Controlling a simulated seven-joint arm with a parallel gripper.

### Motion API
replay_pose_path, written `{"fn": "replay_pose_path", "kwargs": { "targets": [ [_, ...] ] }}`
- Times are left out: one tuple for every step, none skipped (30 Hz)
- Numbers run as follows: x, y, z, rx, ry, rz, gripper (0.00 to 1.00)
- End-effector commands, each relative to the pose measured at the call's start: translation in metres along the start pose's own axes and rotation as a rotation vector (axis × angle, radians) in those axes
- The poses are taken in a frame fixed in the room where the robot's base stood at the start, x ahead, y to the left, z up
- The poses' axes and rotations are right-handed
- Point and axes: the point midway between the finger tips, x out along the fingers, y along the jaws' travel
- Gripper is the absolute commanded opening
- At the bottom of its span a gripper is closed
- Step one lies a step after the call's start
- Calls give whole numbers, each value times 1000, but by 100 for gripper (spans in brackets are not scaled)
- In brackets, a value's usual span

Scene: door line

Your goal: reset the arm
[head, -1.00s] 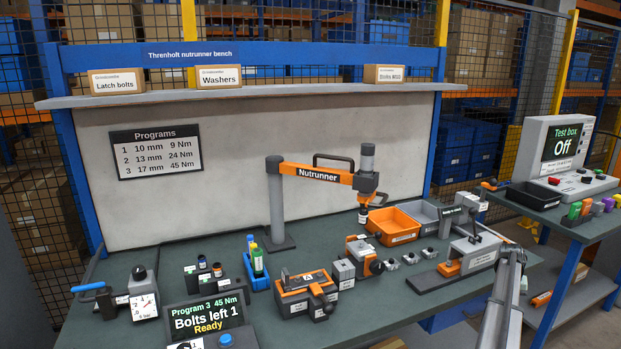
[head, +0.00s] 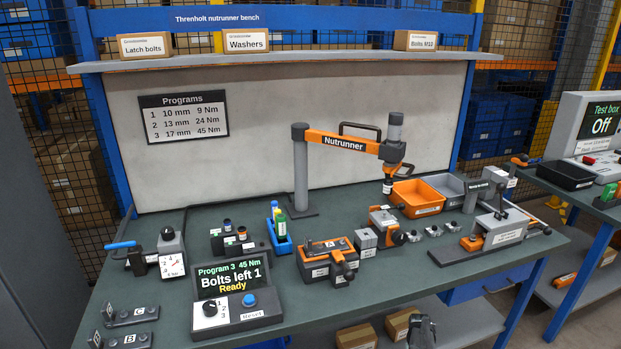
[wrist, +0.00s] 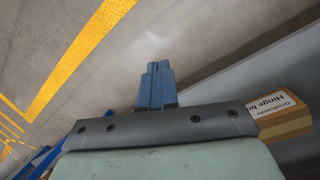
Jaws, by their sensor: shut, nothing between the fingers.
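My gripper (head: 422,326) shows small at the bottom edge in the head view, low in front of the bench (head: 395,288), away from everything on the bench top. In the wrist view my gripper (wrist: 155,68) has its two blue fingers together with nothing between them, over bare concrete floor (wrist: 190,40). The nutrunner (head: 342,142) hangs on its post over the bench. A display box (head: 230,285) reads "Program 3 45 Nm, Bolts left 1, Ready" and carries a black knob and a blue reset button (head: 249,300).
Fixtures, an orange bin (head: 416,197) and a gauge (head: 172,265) stand on the bench. Cardboard boxes (head: 356,337) lie on the shelf below. A side table holds the test box (head: 590,130), reading "Off". A hinge box (wrist: 280,112) is near my gripper in the wrist view.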

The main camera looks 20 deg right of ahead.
Motion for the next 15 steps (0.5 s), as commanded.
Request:
{"fn": "replay_pose_path", "kwargs": {
  "targets": [
    [6,-26,20,-31,-16,-6,0],
    [10,-40,28,-48,-24,-9,0],
    [15,-57,41,-69,-36,-12,0],
    [18,-69,50,-84,-44,-15,0],
    [22,-82,60,-99,-53,-18,0],
    [26,-97,73,-119,-65,-21,0],
    [29,-108,83,-134,-74,-23,0],
    [32,-118,94,-149,-83,-24,0],
    [36,-132,108,-169,-96,-26,0],
    [40,-141,119,-183,-106,-27,0],
    [42,-150,130,-198,-115,-28,0],
    [46,-162,145,-218,-128,-28,0],
    [48,-170,156,-233,-137,-28,0],
    [51,-177,168,-247,-147,-29,0],
    [54,-187,184,-266,-161,-29,0]
  ]
}}
